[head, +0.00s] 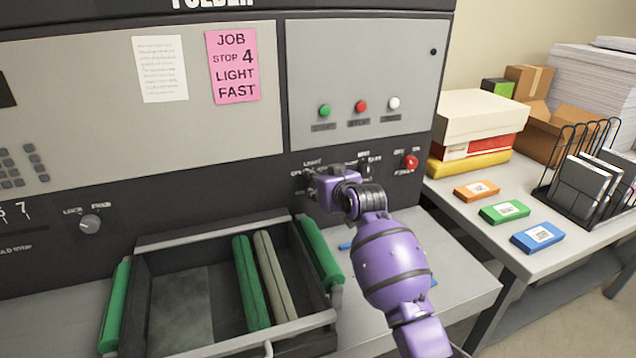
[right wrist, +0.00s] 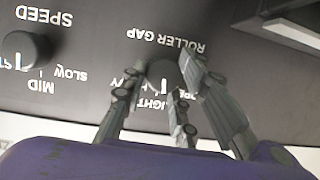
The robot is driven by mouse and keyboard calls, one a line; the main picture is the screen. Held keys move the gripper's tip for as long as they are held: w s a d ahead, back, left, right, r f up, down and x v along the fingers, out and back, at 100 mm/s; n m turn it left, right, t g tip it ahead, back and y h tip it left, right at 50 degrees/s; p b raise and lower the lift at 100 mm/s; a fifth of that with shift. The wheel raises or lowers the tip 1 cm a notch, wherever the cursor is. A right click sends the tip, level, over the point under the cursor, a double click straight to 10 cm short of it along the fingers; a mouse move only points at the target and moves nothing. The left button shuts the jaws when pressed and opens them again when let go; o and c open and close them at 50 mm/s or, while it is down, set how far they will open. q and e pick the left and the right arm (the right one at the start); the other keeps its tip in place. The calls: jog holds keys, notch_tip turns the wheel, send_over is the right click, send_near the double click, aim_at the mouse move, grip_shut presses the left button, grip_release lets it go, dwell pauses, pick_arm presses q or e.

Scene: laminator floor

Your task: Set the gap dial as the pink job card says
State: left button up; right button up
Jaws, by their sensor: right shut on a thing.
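The pink job card (head: 233,66) on the machine's upper panel reads JOB, STOP 4, LIGHT, FAST. My right gripper (head: 308,183) reaches the lower dark panel of the machine. In the right wrist view, upside down, its fingers (right wrist: 165,88) are shut around the dark gap dial (right wrist: 163,73) below the ROLLER GAP lettering. Parts of the LIGHT, HEAVY and OPEN marks show around the fingers. In the head view the gripper covers the dial. My left gripper is not in view.
The speed dial (right wrist: 25,50) sits beside the gap dial. A red knob (head: 411,162) is farther right. A roller tray (head: 140,245) juts out below left. The side table (head: 470,222) holds coloured boxes and a wire rack (head: 545,195).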

jog(key=shift+w+d+m+y, duration=0.15)
jog(key=shift+d+m+y, duration=0.35)
jog(key=shift+m, duration=0.4)
jog(key=shift+f, duration=0.15)
jog(key=o, duration=0.9)
jog(key=shift+o, duration=0.5)
jog(key=shift+f, duration=0.1)
jog(key=shift+a, duration=0.15)
jog(key=v, duration=1.2)
